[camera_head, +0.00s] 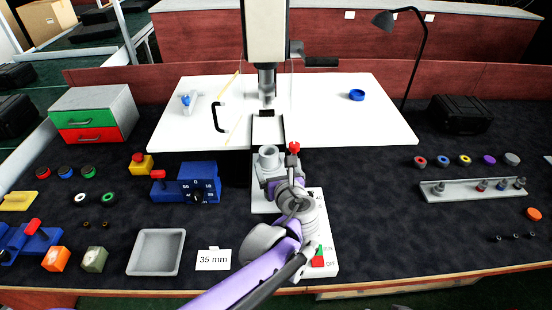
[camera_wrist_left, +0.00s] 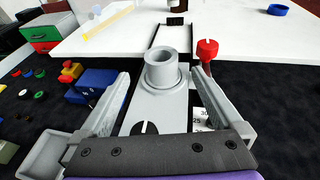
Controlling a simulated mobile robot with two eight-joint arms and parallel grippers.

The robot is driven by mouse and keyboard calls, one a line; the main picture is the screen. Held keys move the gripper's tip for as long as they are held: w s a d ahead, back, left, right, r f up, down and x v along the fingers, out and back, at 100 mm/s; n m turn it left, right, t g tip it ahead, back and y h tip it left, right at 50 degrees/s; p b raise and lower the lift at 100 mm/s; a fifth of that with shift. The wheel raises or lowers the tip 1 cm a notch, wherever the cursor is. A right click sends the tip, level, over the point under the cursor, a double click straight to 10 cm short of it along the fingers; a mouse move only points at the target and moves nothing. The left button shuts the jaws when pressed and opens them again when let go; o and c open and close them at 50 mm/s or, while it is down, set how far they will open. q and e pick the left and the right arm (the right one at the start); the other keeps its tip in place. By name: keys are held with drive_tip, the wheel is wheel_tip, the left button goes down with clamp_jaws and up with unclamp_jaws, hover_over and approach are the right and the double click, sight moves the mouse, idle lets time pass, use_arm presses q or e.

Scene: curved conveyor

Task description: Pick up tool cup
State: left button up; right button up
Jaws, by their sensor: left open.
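The tool cup, a grey open-topped cylinder (camera_head: 268,157), stands upright on a grey fixture at the centre of the bench. It also shows in the left wrist view (camera_wrist_left: 162,70), its hollow top facing up. My left gripper (camera_head: 276,176) reaches in from below over the fixture. In the left wrist view my left gripper (camera_wrist_left: 160,82) is open, with one finger on each side of the cup and gaps between the fingers and its wall. The cup's lower part is partly hidden in the head view by my gripper. My right gripper is not in view.
A red knob (camera_head: 294,147) stands just right of the cup. A blue dial box (camera_head: 199,184) is on the left, and a grey tray (camera_head: 157,252) lies in front. A machine column (camera_head: 266,50) rises behind.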

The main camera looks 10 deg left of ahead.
sight(268, 149)
use_arm(q)
drive_tip(key=x, duration=0.8)
drive_tip(key=shift+w+r+p, duration=0.1)
drive_tip(key=shift+w+p, duration=0.05)
drive_tip(key=shift+p, duration=0.25)
drive_tip(key=shift+d+r, duration=0.1)
drive_tip(key=c, duration=1.6)
